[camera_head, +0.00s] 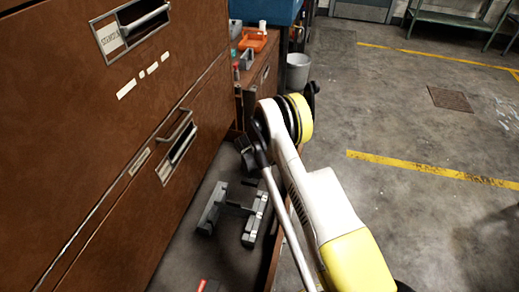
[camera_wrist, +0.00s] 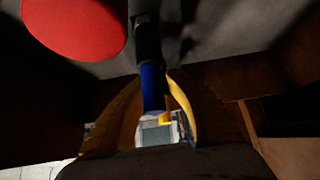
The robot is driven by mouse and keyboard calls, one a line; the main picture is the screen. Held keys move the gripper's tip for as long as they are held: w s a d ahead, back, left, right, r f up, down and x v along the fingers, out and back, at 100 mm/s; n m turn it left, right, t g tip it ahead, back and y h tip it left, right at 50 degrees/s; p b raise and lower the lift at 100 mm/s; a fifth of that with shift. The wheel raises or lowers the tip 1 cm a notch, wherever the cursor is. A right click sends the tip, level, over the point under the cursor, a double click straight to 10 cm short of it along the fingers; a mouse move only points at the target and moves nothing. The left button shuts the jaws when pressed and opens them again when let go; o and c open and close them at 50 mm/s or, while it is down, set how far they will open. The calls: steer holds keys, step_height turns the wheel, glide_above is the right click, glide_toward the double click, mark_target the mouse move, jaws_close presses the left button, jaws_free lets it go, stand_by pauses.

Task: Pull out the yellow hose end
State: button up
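In the wrist view, two curved yellow-brown shapes that look like the fingers of my gripper (camera_wrist: 157,76) rise on either side of a dark tube with a blue section (camera_wrist: 152,88). The tips lie close beside the tube; I cannot tell whether they touch it. A small bright yellow piece (camera_wrist: 166,119) shows low between the fingers, in front of a pale grey part; I cannot tell whether it is the hose end. In the head view, my white and yellow arm reaches away from me, and my gripper and the hose end cannot be made out.
A red rounded object (camera_wrist: 75,25) is close at upper left in the wrist view. In the head view, brown drawers (camera_head: 85,130) fill the left. Grey metal parts (camera_head: 232,210) lie on a dark surface beside my arm. A grey bucket (camera_head: 298,72) stands beyond. Open floor (camera_head: 425,135) is at right.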

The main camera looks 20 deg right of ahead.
steer(key=shift+r, duration=0.7)
jaws_close()
steer(key=shift+r+p, duration=0.75)
steer(key=shift+r, duration=1.15)
